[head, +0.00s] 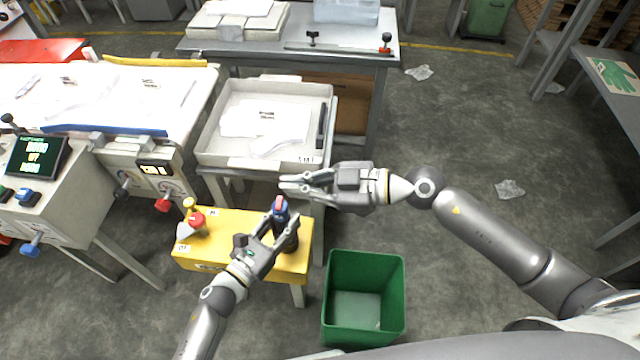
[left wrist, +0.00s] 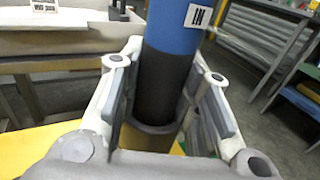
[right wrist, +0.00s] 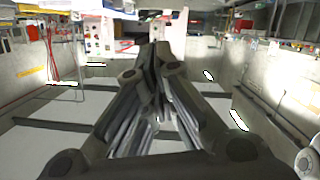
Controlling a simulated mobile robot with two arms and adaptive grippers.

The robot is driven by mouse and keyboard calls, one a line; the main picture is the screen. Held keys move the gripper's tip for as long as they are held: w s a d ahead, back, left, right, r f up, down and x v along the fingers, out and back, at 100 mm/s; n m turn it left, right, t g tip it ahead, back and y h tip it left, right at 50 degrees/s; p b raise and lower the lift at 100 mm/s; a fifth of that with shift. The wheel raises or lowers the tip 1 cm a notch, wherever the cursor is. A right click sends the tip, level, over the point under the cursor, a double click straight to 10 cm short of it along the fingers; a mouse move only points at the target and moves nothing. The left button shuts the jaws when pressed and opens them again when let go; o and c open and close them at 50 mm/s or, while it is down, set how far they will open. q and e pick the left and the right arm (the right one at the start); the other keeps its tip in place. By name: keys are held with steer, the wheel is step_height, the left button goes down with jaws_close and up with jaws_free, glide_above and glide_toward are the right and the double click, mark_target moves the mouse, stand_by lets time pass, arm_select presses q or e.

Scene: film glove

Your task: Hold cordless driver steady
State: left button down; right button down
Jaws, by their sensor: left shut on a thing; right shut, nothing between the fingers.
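The cordless driver (head: 280,209), blue and black with a red part on top, stands upright at the right end of the yellow bench (head: 225,224). My left gripper (head: 282,234) is shut around its dark body. In the left wrist view the driver (left wrist: 172,70) shows as a blue upper part with a white label and a black lower part between the fingers. The black part goes down into a dark round rim. My right gripper (head: 284,184) is shut and empty, just above and beyond the driver in the head view. Its fingertips (right wrist: 158,50) meet in the right wrist view.
A red and yellow item (head: 196,220) stands on the bench's left end. A white tray (head: 208,150) with papers is behind. A green bin (head: 364,255) stands on the floor at right. A control box (head: 60,185) is at left. Floor at right is mostly clear.

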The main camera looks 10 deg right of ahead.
mark_target(279, 203)
steer(key=shift+w+a+f, duration=0.3)
steer(key=shift+a+f, duration=0.1)
steer(key=shift+f, duration=0.35)
steer(key=shift+w+a+f, duration=0.35)
steer(key=shift+f, duration=0.45)
steer(key=shift+w+a+f, duration=0.3)
steer(key=shift+a+f, duration=0.1)
steer(key=shift+f, duration=0.35)
